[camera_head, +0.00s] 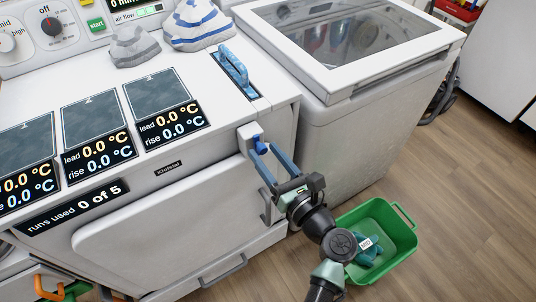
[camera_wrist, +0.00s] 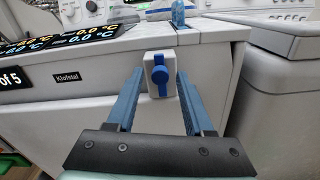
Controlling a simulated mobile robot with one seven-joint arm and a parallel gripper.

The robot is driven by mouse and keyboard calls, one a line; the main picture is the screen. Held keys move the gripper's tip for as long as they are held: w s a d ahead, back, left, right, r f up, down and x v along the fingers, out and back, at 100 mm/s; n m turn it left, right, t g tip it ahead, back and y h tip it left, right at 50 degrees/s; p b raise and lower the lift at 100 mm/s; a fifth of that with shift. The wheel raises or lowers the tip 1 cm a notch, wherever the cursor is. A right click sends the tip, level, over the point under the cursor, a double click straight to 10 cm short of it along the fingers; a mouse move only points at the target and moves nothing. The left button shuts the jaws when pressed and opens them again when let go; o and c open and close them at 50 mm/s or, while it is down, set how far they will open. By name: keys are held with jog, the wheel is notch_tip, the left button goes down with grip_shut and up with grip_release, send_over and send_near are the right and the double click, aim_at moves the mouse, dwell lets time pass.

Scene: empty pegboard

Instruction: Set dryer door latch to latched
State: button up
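The dryer door latch is a small white block (camera_wrist: 150,73) with a blue knob (camera_wrist: 160,76), at the upper right corner of the dryer front. The knob also shows in the head view (camera_head: 261,146). The dryer door (camera_head: 165,220) looks closed, below and left of the latch. My gripper (camera_head: 262,154) is open, with its two blue fingers pointing at the latch. In the wrist view the latch shows between the fingertips; I cannot tell whether they touch it.
A white top-lid machine (camera_head: 345,120) stands close to the right. A green basket (camera_head: 408,257) with teal items is on the floor below my arm. On the dryer top are a blue handled piece (camera_head: 233,66), folded cloths (camera_head: 198,25) and display panels (camera_head: 97,128).

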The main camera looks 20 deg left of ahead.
grip_shut()
dwell(1.2)
